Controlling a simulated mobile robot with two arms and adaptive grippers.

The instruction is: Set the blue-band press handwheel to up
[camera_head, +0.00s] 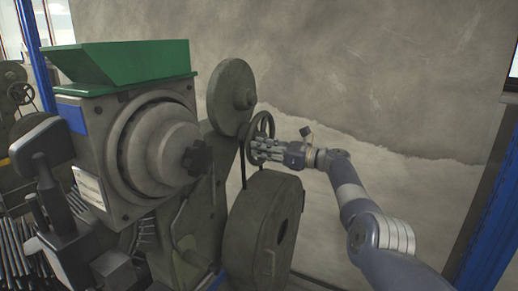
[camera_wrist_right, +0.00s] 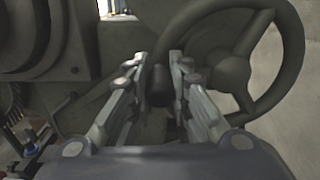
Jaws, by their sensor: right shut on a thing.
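The press (camera_head: 120,200) is grey-green with a green hopper (camera_head: 130,65) on top and a blue patch (camera_head: 72,116) on its side. Its dark handwheel (camera_head: 260,128) stands on the right side, seen nearly edge-on. My right gripper (camera_head: 258,150) reaches it from the right. In the right wrist view, the handwheel (camera_wrist_right: 232,72) shows its rim, hub and spokes. There, my right gripper (camera_wrist_right: 161,80) is shut on a dark, rounded handle (camera_wrist_right: 160,88) beside the rim's left side. The fingers partly hide how handle and rim join. My left gripper is out of view.
A large round pulley (camera_head: 232,97) sits just behind the handwheel, and a thick round housing (camera_head: 262,235) stands below it. A rough wall (camera_head: 370,75) is behind. Another machine (camera_head: 14,95) stands at far left. The floor right of the housing looks clear.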

